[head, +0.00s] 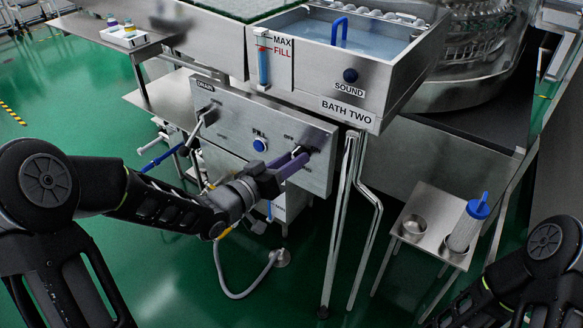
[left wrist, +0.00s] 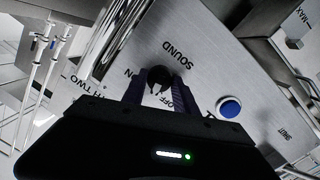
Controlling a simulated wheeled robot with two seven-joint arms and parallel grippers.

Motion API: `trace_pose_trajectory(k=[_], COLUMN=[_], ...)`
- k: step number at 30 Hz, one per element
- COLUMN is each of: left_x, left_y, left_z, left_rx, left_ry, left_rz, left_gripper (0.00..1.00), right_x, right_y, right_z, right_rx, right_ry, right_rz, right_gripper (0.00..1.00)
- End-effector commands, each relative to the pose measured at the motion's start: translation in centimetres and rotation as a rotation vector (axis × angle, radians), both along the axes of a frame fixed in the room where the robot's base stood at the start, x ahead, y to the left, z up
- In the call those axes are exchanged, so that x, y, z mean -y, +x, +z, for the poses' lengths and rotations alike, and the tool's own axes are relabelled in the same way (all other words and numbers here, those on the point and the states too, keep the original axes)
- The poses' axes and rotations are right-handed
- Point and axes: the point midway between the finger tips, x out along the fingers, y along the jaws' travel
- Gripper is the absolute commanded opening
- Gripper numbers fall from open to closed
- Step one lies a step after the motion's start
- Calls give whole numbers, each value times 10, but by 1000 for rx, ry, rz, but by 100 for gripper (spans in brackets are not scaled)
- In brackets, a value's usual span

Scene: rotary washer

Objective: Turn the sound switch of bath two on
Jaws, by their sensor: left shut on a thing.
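The sound switch (left wrist: 159,76) is a small dark knob on a brushed steel control panel (head: 232,115). In the left wrist view it sits between my fingertips, with the word SOUND beside it and ON and OFF printed around it. Its exact pointing direction is hard to tell. My left gripper (head: 298,163) is shut on this switch at the right part of the panel, and the fingers hide most of it in the head view. My right arm shows only at the lower right edge; its gripper is out of view.
A blue button (head: 260,145) is left of my left gripper, and a drain lever (head: 207,117) is further left. Bath two's tank (head: 390,75) overhangs the panel. Steel pipes (head: 347,200) stand right of it. A small side table (head: 425,232) holds a bowl and a blue-topped filter.

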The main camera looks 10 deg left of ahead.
Motion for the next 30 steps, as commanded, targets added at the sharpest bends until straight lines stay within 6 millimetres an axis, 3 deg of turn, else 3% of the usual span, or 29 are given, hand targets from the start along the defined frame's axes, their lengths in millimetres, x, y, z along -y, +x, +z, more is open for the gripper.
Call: trace_pose_trajectory(k=[20,30], left_x=[2,2], left_y=[-1,-1], left_z=[-5,-3], left_rx=[241,342], left_ry=[599,856], left_rz=[0,1], left_gripper=[0,0], right_x=[0,12], right_y=[0,13], right_z=[-84,-125], right_rx=[-2,18], right_ry=[0,-18], right_rz=[-7,-35], right_gripper=[0,0])
